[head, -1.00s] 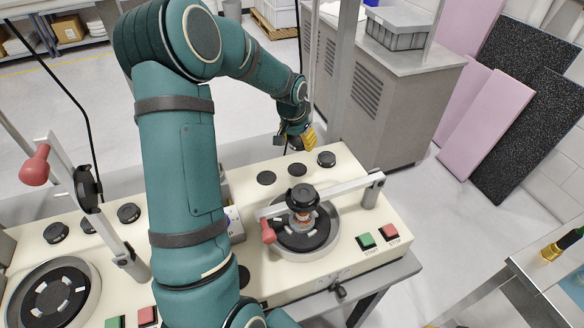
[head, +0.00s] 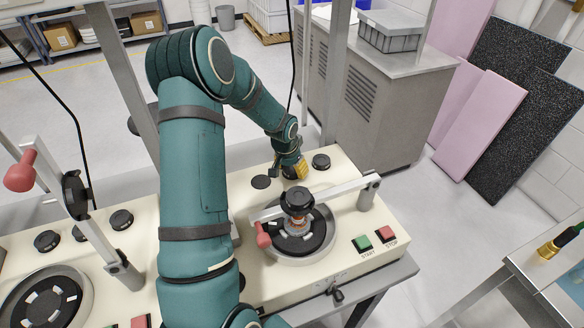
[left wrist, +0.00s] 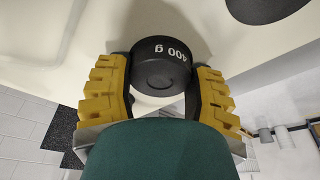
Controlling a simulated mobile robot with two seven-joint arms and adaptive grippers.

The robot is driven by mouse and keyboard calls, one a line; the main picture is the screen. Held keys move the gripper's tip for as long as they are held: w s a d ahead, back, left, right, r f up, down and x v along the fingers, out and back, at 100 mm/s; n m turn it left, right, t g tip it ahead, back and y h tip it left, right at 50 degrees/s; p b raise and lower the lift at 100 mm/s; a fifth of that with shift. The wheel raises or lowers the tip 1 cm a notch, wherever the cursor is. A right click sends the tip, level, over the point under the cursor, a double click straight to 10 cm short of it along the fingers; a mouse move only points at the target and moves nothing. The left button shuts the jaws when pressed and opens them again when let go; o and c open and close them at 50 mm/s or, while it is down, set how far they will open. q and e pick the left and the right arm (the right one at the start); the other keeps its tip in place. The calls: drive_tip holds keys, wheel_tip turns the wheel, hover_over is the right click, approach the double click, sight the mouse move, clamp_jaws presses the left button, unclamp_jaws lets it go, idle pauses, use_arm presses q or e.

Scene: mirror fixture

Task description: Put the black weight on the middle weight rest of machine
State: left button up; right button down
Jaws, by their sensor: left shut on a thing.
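My left gripper (head: 290,168) is low over the back of the cream machine top (head: 338,186), at the middle place in the row of black discs. In the left wrist view its yellow fingers (left wrist: 160,92) are shut on both sides of the black weight (left wrist: 160,62), marked 400 g. The gripper hides the middle weight rest and most of the weight in the head view. I cannot tell whether the weight touches the rest. A flat black rest (head: 261,182) lies left of the gripper. My right gripper is not in view.
In front are a round polishing plate (head: 318,243), a silver lever arm (head: 335,195) with a red knob (head: 263,236), and green (head: 362,243) and red (head: 386,235) buttons. A second machine is at left. A grey cabinet (head: 385,110) stands behind.

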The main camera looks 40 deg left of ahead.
use_arm(q)
drive_tip(key=o, duration=1.3)
drive_tip(key=shift+f, duration=0.1)
drive_tip(key=shift+c, duration=0.2)
drive_tip(key=shift+r, duration=0.45)
drive_tip(key=p+v, duration=0.1)
drive_tip(key=v, duration=1)
drive_tip(key=shift+r, duration=0.25)
drive_tip(key=shift+s, duration=0.15)
